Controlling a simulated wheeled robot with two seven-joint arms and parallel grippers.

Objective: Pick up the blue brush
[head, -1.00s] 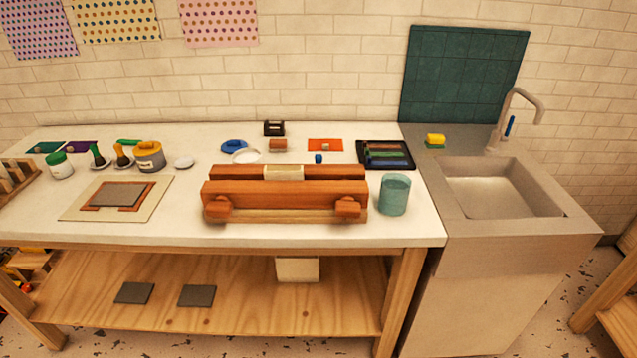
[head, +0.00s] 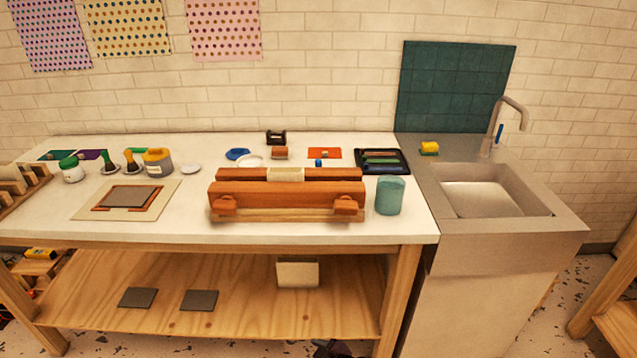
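I cannot clearly make out a blue brush. A flat blue item (head: 237,154) lies at the back middle of the white table, beside a pale dish. A small blue piece (head: 319,163) sits behind the wooden press; its kind is too small to tell. Neither gripper can be made out. A dark shape at the bottom edge may be part of me.
The wooden press (head: 286,190) stands at the table's front middle, with a teal cup (head: 389,195) to its right. A dark tray (head: 382,161) with coloured bars lies behind the cup. The sink (head: 487,190) adjoins at right. Table surface (head: 195,215) left of the press is bare.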

